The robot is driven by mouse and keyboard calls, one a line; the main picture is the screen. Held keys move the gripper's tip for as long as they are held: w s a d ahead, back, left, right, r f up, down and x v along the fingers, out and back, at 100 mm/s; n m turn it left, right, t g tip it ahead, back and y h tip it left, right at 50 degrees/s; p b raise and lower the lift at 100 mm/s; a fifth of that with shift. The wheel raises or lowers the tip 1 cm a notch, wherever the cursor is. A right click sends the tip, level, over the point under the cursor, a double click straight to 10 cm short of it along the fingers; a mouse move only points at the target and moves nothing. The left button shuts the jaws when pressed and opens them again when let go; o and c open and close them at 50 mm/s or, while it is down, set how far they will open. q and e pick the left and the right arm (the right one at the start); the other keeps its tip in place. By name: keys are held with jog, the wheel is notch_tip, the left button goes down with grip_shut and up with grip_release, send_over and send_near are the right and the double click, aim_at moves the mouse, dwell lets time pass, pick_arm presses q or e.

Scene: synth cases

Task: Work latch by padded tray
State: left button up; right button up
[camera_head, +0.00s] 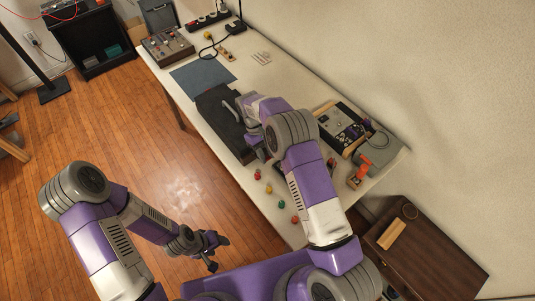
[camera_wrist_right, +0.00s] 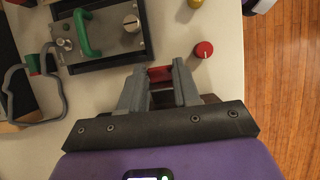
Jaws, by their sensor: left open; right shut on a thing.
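My right gripper (camera_wrist_right: 160,82) is shut on a small red piece (camera_wrist_right: 160,74) between its fingertips. The rest of that piece is hidden by the fingers. Just ahead is a dark box with a grey plate (camera_wrist_right: 112,42), which carries a green handle (camera_wrist_right: 87,32) and a pale knob (camera_wrist_right: 131,23). I cannot tell which part is the latch. A long dark tray (camera_head: 218,112), seemingly the padded one, lies on the white table (camera_head: 262,75); my right arm partly covers it in the head view. My left gripper (camera_head: 218,247) is open and empty over the floor.
A red knob (camera_wrist_right: 204,49) lies right of my right fingers. Several coloured knobs line the table's front edge. A control panel (camera_head: 340,122), red-handled block (camera_head: 361,172) and blue mat (camera_head: 203,74) are also on the table.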

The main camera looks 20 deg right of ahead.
jog(key=shift+w+a+r+g+h+b, duration=0.15)
jog(key=shift+w+g+b, duration=0.1)
jog(key=shift+g, duration=0.15)
jog(key=shift+w+r+g+h+b, duration=0.1)
jog(key=shift+w+g+h+b, duration=0.1)
jog(key=shift+g, duration=0.2)
jog(key=shift+r, duration=0.1)
jog(key=o, duration=1.1)
jog(key=shift+c, duration=0.2)
notch_tip(320, 180, up, 10)
jog(key=p, duration=0.1)
